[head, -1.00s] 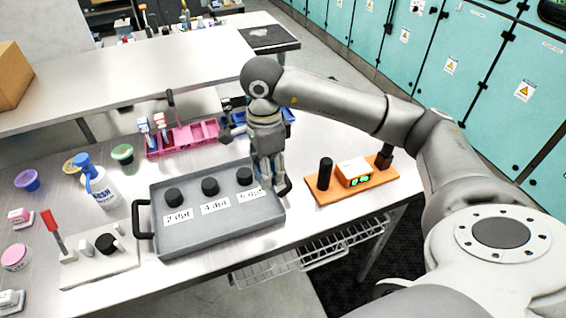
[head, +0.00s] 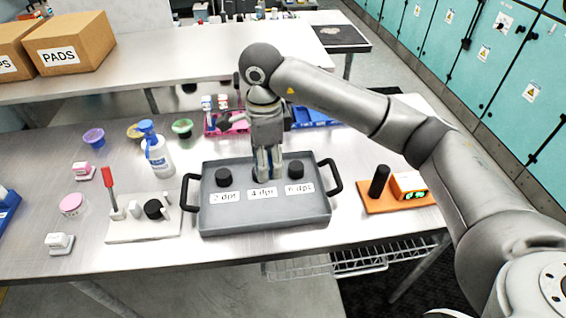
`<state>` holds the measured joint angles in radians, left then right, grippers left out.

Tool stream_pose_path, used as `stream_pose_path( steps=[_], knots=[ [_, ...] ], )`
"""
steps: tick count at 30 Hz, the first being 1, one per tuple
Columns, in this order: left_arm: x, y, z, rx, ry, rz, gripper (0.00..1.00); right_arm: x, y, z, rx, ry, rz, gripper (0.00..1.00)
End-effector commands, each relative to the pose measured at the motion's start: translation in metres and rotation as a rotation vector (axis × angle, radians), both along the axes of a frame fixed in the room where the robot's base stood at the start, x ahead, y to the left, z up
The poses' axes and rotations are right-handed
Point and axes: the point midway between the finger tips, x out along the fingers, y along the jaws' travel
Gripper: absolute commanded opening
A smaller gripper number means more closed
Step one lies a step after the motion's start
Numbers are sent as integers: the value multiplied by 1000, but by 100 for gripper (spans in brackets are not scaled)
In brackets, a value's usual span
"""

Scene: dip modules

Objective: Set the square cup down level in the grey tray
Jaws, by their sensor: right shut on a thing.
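The grey tray (head: 264,213) with black handles lies on the metal bench, with labels reading 2 dpt, 4 dpt and 6 dpt. Round black pieces stand behind the left label (head: 223,178) and behind the right label (head: 296,169). My right gripper (head: 265,172) points down over the middle of the tray, behind the 4 dpt label. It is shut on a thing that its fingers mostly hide. I cannot make out the square cup's shape or whether it is level or touching the tray. My left gripper is not in view.
Left of the tray are a white stand with a red-handled lever (head: 108,181), a wash bottle (head: 157,155) and several small pots. An orange board with a black post (head: 379,182) lies to the right. Pink and blue racks stand behind.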

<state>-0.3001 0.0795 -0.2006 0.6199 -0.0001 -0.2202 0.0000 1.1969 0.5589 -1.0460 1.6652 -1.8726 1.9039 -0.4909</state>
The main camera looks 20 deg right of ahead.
Motion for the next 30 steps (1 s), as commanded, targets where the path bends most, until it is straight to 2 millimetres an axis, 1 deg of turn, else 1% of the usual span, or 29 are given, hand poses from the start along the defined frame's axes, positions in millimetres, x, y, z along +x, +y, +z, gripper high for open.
stream_pose_path(
  steps=[1, 3, 4, 6, 30],
  knots=[
    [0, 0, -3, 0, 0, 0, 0, 3, 7, -1, 1, -1, 7, 26],
    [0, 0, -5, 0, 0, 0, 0, 6, 14, -1, 0, -1, 13, 26],
    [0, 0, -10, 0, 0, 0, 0, 7, 15, -6, -2, 0, 14, 26],
    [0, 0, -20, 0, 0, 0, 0, 6, 13, -18, -2, 0, 12, 26],
    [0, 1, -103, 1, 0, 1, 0, 6, 12, -114, -1, -1, 12, 26]
  ],
)
